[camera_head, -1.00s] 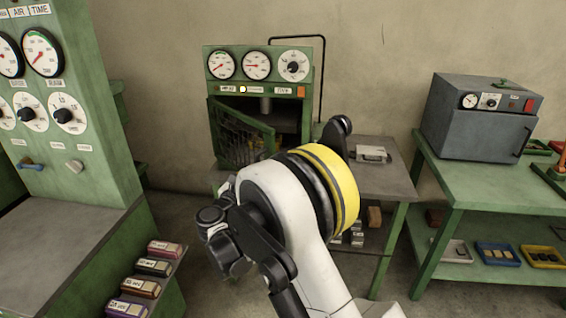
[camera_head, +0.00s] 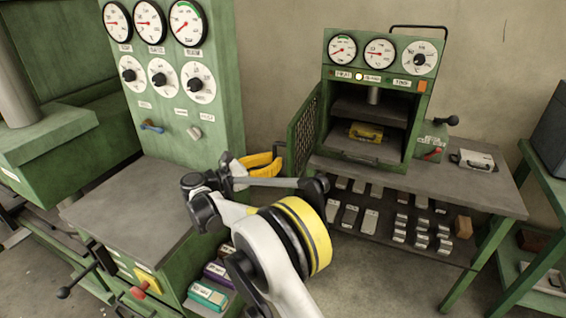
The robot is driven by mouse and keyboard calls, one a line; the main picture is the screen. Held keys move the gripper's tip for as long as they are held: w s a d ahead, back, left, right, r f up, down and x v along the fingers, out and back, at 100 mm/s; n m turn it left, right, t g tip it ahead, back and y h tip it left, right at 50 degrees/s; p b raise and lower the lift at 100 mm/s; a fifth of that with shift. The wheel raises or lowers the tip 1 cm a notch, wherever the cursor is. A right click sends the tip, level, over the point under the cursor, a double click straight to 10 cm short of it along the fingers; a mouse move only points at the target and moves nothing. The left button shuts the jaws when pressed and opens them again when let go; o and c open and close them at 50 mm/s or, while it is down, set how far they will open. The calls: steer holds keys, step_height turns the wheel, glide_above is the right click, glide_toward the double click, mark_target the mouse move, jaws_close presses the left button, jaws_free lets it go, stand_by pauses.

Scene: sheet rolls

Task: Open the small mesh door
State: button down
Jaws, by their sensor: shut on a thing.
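The small mesh door (camera_head: 303,138) of the green cabinet (camera_head: 385,100) stands swung wide open on the cabinet's left side. The opening shows a dark interior with a yellow block (camera_head: 366,131) inside. My gripper (camera_head: 279,163), with yellow-orange fingers, is at the door's free outer edge. Its fingers are shut on what looks like the door's handle; the exact contact is small and partly hidden. My arm reaches up from the bottom middle of the view.
A green console with gauges and knobs (camera_head: 165,75) and its grey top (camera_head: 130,208) stand close on the left. Small metal blocks lie on the shelf below the cabinet. A lever box (camera_head: 430,142) stands right of the cabinet.

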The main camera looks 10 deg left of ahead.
steer(key=shift+w+a+f, duration=0.1)
steer(key=shift+w+a, duration=0.05)
steer(key=shift+a, duration=0.45)
steer(key=shift+w+a, duration=0.15)
steer(key=shift+a, duration=0.4)
steer(key=c, duration=1.5)
jaws_free()
steer(key=shift+o, duration=0.2)
steer(key=v, duration=1.2)
